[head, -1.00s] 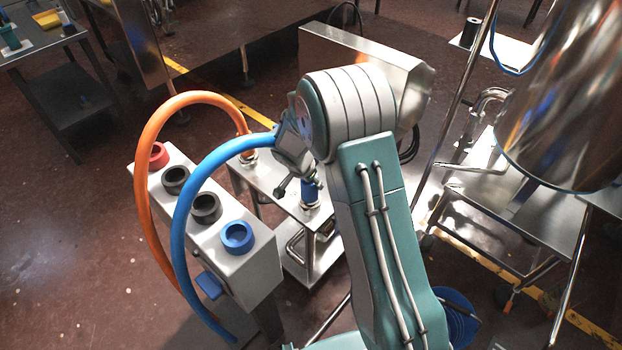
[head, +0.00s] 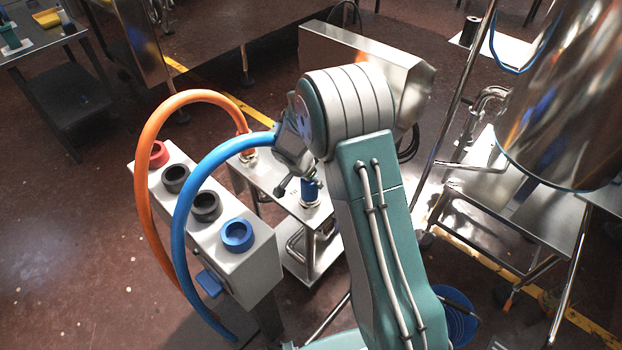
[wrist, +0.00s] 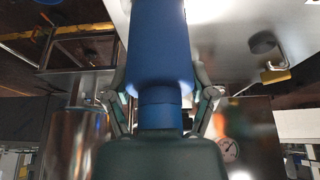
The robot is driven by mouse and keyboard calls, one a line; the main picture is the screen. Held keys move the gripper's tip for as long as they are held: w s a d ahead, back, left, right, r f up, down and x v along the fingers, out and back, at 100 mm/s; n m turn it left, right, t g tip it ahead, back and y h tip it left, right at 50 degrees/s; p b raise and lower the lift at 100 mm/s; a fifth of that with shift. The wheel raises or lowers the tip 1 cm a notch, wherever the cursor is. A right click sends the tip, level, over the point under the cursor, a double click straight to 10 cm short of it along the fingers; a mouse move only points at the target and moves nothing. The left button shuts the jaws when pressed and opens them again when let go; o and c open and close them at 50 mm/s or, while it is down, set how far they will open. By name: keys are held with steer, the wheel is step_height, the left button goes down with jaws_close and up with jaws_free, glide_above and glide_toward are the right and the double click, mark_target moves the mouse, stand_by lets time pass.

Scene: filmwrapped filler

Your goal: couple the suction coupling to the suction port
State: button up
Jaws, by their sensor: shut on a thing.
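In the wrist view the coupling (wrist: 160,50) runs up between the fingers of my gripper (wrist: 162,98). The blue hose (head: 190,180) arches from the left to behind my wrist, where its end is hidden.
An orange hose (head: 150,130) arches to a fitting at the cart's (head: 270,180) far end. A grey box (head: 255,270) with red, black and blue sockets stands left of the cart. A steel cabinet (head: 360,55) is behind, and a shiny tank (head: 570,90) stands right.

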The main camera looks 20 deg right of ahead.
steer(key=shift+f, duration=0.2)
steer(key=o, duration=1.2)
steer(key=shift+o, duration=0.2)
steer(key=v, duration=1.2)
